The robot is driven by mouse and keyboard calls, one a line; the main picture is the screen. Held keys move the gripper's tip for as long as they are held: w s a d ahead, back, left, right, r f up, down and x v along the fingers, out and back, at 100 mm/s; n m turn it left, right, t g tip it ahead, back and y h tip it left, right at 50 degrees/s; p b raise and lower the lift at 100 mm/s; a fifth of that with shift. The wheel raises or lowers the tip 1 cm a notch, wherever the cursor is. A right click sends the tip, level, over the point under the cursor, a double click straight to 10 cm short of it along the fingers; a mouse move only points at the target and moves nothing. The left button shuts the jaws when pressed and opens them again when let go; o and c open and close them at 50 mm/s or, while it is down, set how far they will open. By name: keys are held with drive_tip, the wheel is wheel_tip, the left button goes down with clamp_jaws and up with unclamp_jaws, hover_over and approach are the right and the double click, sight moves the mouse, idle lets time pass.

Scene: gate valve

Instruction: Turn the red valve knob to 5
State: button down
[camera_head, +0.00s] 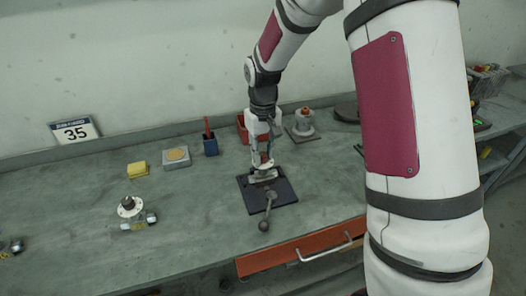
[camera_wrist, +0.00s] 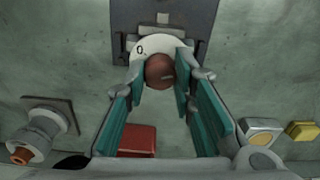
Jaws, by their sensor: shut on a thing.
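The red valve knob (camera_wrist: 160,72) shows in the wrist view between my fingertips, with a dark mark on its side. My gripper (camera_wrist: 161,76) is shut on it, with teal pads on both sides. A white dial (camera_wrist: 172,46) lies behind the knob, and a "0" shows at its upper left. The other dial numbers are hidden or out of view. In the head view my gripper (camera_head: 264,161) points down over the grey valve, which stands on a dark base plate (camera_head: 284,191).
To the left are a grey box (camera_head: 176,158), a yellow block (camera_head: 137,169) and a white round fitting (camera_head: 129,208). An orange drawer (camera_head: 290,252) is in front.

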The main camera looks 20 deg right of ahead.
sight(263, 154)
drive_tip(key=shift+n, duration=1.8)
drive_tip(key=c, duration=1.3)
unclamp_jaws()
drive_tip(key=shift+c, duration=0.2)
drive_tip(key=shift+r, duration=0.1)
wheel_tip(263, 154, up, 12)
